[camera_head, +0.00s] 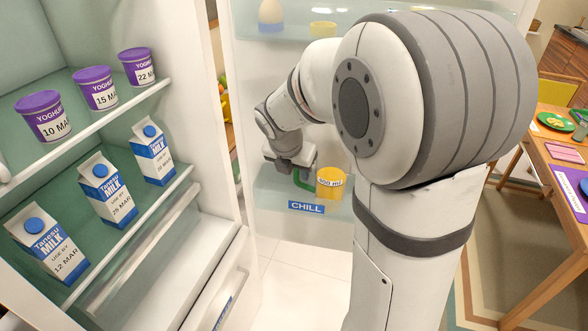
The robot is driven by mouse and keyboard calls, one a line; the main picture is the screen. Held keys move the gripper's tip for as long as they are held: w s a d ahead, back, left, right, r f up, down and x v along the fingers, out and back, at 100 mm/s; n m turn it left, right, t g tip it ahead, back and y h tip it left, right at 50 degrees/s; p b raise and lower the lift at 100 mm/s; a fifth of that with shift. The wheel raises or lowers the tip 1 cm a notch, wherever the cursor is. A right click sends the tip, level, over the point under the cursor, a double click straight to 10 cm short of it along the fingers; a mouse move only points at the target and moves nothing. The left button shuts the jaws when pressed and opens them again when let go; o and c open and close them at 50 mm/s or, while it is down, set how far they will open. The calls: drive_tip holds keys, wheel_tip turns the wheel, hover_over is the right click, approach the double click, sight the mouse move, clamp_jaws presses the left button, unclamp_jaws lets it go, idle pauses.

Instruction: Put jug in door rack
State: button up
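The yellow jug (331,184), with a dark measure label and a green handle (303,179) on its left side, is upright at the fridge door's lower rack (270,198). That rack carries a blue "CHILL" label. I cannot tell whether the jug's base touches the rack floor. My gripper (298,170) is at the jug's handle, to the left of the jug's body. The fingertips are small and partly hidden, so I cannot see whether they are shut on the handle.
The open fridge on the left holds purple yoghurt pots (96,88) above blue-and-white milk cartons (107,188). A higher door rack holds an egg in a blue cup (270,15) and a yellow cup (322,30). A set dining table (548,142) stands at right. My arm fills the middle.

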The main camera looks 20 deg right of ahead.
drive_tip(key=v, duration=1.2)
drive_tip(key=s+f+m+y, duration=0.1)
drive_tip(key=s+f+m, duration=0.2)
drive_tip(key=s+m, duration=0.6)
drive_tip(key=s+f+m+y, duration=0.1)
drive_tip(key=s+f+m, duration=0.3)
drive_tip(key=s+m, duration=0.5)
drive_tip(key=m, duration=1)
drive_tip(key=shift+a+f+y, duration=0.15)
drive_tip(key=shift+y, duration=0.25)
drive_tip(key=shift+s, duration=0.1)
